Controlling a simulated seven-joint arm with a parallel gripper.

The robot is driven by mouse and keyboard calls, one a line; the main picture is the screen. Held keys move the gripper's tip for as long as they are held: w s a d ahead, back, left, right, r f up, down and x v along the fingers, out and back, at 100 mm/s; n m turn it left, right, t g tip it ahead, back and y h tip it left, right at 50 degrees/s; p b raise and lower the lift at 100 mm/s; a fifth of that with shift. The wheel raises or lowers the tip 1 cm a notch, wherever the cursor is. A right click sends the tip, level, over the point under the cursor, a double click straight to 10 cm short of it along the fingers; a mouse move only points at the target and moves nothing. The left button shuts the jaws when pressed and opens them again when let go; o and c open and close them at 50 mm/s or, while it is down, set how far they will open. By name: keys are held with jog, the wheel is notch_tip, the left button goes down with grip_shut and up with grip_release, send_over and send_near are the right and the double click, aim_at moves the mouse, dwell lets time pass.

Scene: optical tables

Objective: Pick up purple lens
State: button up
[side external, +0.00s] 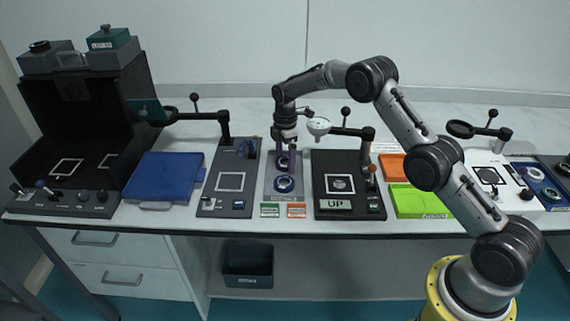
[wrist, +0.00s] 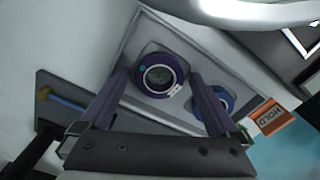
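The purple lens (wrist: 160,76) is a round disc with a purple rim and a dark centre, lying in a square recess of the grey tray (wrist: 142,37) in the wrist view. In the side view the purple lens (side external: 282,162) is partly hidden by my gripper. My gripper (wrist: 158,74) is open and empty, its two purple-grey fingers on either side of the lens in the wrist picture. It appears to be above the tray; the exact height is unclear. A blue lens (wrist: 221,97) lies in the neighbouring recess, partly behind the right finger.
A black station with an "UP" display (side external: 335,204) and a magnifier arm (side external: 346,131) stand right of the tray. A dark grey station (side external: 229,205) stands left, beside a blue case (side external: 165,177). Green and orange cards (side external: 297,211) lie at the tray's front edge.

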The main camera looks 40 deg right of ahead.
jog(key=c, duration=1.2)
